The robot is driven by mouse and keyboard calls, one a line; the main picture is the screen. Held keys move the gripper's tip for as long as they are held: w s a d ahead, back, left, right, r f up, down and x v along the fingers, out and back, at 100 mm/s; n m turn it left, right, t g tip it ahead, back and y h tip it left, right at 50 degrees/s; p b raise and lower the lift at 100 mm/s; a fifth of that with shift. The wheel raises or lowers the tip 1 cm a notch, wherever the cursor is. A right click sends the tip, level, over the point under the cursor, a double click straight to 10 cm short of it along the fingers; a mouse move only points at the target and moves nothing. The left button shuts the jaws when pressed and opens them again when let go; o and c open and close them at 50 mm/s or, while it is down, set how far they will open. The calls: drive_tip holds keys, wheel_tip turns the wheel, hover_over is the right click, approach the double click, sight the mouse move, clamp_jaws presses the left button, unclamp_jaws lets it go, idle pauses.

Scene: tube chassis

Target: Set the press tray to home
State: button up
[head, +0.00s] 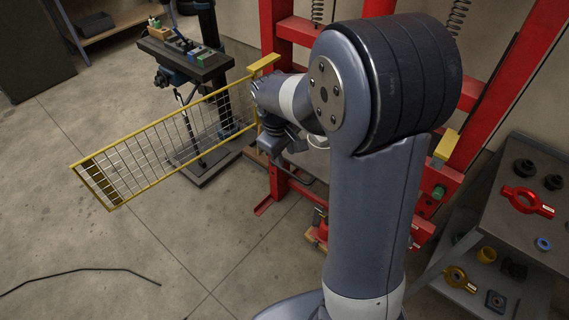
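The red press frame (276,100) stands behind my arm, with its right post leaning across the right of the view. A yellow-framed mesh guard (165,140) sticks out to the left from the press's left side. My gripper (285,142) is beside the guard's right end, in front of the press opening. My arm hides most of that opening, and I cannot make out the press tray. The gripper's fingers are small and dark, so I cannot tell whether they are open or touching anything.
A drill-press-like stand with a dark table (185,58) holding small items is behind the guard. A grey shelf cart (505,205) with red and yellow parts is at the right. A black cable (80,270) lies on the floor. The floor at front left is otherwise clear.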

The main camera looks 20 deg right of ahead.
sight(288, 171)
drive_tip(key=f, duration=0.4)
drive_tip(key=d+f, duration=0.1)
drive_tip(key=f, duration=0.2)
drive_tip(key=shift+w, duration=0.4)
drive_tip(key=shift+c, duration=0.4)
clamp_jaws()
